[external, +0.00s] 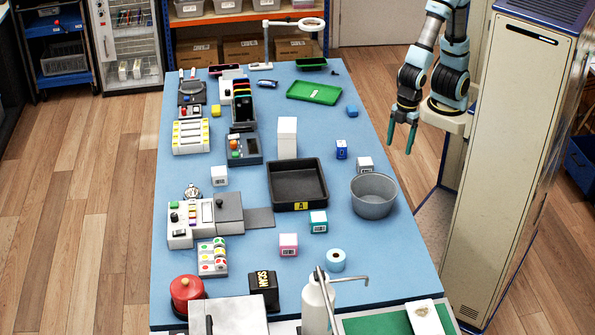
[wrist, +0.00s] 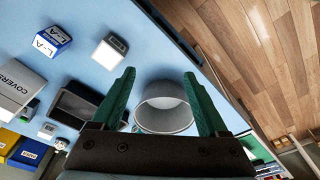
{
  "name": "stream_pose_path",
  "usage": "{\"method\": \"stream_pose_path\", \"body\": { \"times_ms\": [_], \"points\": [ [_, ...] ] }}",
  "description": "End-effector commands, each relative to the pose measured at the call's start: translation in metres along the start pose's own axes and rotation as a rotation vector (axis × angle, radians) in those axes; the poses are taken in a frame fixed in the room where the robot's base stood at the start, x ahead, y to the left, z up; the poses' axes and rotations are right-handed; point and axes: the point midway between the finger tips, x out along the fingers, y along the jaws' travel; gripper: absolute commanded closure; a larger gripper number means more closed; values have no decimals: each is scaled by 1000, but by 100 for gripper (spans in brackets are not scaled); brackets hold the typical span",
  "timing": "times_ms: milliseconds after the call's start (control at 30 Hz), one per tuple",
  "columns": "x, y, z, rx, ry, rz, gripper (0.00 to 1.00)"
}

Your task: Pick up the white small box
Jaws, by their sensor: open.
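A white small box (external: 364,164) with a dark label stands on the blue table near its right edge, behind the grey round bin. It also shows in the wrist view (wrist: 108,53), above and left of my fingers. A second small white box (external: 219,176) with a barcode stands on the left half of the table; I cannot tell which one the task means. My gripper (external: 401,140) is open and empty, pointing down beside the table's right edge. In the wrist view its green fingers (wrist: 159,73) are spread apart, with the grey bin showing between them.
The grey round bin (external: 373,204) and a black tray (external: 272,186) stand near the right-hand white box. A blue-and-white box (external: 341,149) and a tall white box (external: 287,139) stand to its left. Teal (external: 318,222) and pink (external: 288,245) boxes are nearer the front.

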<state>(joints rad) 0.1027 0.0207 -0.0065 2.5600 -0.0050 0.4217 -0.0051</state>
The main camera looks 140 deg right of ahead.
Motion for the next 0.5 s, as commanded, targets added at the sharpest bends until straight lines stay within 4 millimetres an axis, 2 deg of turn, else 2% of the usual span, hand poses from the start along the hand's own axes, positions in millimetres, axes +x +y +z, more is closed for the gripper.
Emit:
{"method": "stream_pose_path", "body": {
  "times_ms": [33,167,500],
  "points": [
    [0,0,0,0,0,0,16],
    [0,0,0,0,0,0,3],
    [-5,0,-2,0,4,0,3]
  ]
}}
